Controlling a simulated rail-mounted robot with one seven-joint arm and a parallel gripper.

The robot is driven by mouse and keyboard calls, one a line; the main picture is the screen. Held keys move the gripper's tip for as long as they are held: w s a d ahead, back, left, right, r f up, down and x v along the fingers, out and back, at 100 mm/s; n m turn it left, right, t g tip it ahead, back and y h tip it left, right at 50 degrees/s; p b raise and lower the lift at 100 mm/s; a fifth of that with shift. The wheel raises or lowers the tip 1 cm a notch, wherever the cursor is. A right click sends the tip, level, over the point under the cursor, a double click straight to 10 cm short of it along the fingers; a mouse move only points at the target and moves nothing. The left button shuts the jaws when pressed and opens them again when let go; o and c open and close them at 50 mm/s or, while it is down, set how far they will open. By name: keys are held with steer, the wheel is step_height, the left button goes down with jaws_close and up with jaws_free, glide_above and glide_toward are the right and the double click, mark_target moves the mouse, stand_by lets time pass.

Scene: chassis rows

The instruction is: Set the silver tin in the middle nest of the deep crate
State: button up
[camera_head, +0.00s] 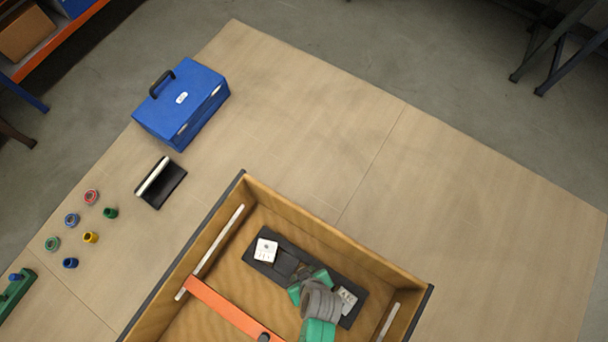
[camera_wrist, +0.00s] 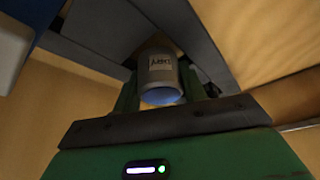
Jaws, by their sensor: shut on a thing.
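The silver tin (camera_wrist: 162,76) is between the green fingers of my gripper (camera_wrist: 158,90) in the wrist view. It has a printed label and a bluish near end. Dark walls of the nest strip stand around and behind it; I cannot tell whether it touches the bottom. In the head view the deep crate (camera_head: 330,228) is a wooden box with a dark rim. A dark nest strip (camera_head: 286,264) lies inside it. My green and grey gripper (camera_head: 306,284) is over the strip's middle-to-right part and hides the tin there.
A white box (camera_head: 265,250) sits in the strip's left nest, and a pale labelled item (camera_head: 346,299) is at its right end. An orange bar (camera_head: 232,310) crosses the crate. A blue toolbox (camera_head: 182,103), a black holder (camera_head: 161,184) and several coloured rings lie outside, left.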

steer(key=shift+s+a+f+b, duration=0.1)
steer(key=shift+s+f+b, duration=0.3)
steer(key=shift+f, duration=0.3)
steer(key=shift+s+f+b, duration=0.25)
steer(key=shift+s+f, duration=0.2)
steer(key=shift+f, duration=0.25)
steer(key=o, duration=0.9)
steer(key=shift+o, duration=1)
steer(key=r, duration=0.2)
steer(key=r+p, duration=0.1)
steer(key=r, duration=0.1)
steer(key=shift+w+d, duration=0.35)
steer(key=shift+w, duration=0.05)
steer(key=a+v, duration=0.1)
steer(key=v, duration=0.5)
steer(key=shift+d+p, duration=0.4)
steer(key=shift+p, duration=0.05)
steer(key=shift+r, duration=0.1)
